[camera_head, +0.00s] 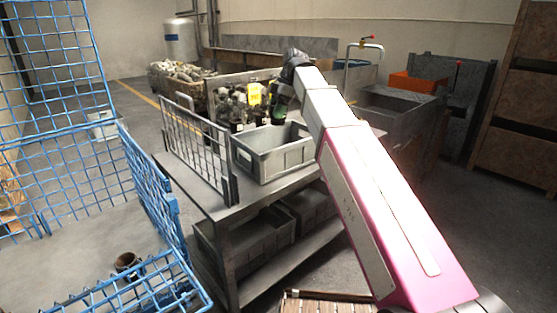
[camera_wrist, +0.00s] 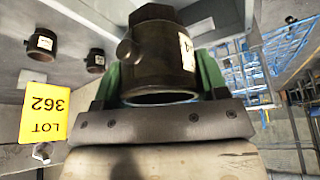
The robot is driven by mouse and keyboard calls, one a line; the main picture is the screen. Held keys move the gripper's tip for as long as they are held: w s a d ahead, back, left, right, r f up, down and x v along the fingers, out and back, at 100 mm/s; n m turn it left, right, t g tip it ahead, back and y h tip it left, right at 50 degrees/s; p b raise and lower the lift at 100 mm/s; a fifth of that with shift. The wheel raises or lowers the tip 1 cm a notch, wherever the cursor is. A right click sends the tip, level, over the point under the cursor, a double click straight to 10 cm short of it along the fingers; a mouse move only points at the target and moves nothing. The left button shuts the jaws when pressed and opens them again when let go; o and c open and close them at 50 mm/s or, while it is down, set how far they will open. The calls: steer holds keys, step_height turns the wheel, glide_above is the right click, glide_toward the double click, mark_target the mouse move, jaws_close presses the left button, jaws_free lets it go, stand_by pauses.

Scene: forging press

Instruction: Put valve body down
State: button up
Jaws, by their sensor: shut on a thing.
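A dark, short tubular valve body (camera_wrist: 160,62) with a side boss and a white label is between the green fingers of my gripper (camera_wrist: 160,85) in the wrist view. My gripper is shut on it. In the head view my gripper (camera_head: 282,100) is over the bench, behind the grey bin (camera_head: 262,165), close to a cluster of dark valve bodies (camera_head: 232,108). Two other valve bodies (camera_wrist: 41,44) (camera_wrist: 95,60) stand apart on a grey surface in the wrist view. The gap below the held one is not clear.
A yellow LOT 362 tag (camera_wrist: 47,112) is close to my gripper; it also shows in the head view (camera_head: 254,94). A wire rack (camera_head: 195,140) stands on the bench's left edge. A blue mesh cage (camera_head: 150,185) at left holds another dark part (camera_head: 126,262).

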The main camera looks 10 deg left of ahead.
step_height(320, 180, down, 14)
steer(key=shift+f, duration=0.25)
stand_by(0.6)
steer(key=shift+f, duration=0.1)
steer(key=o, duration=1.2)
steer(key=v, duration=1.2)
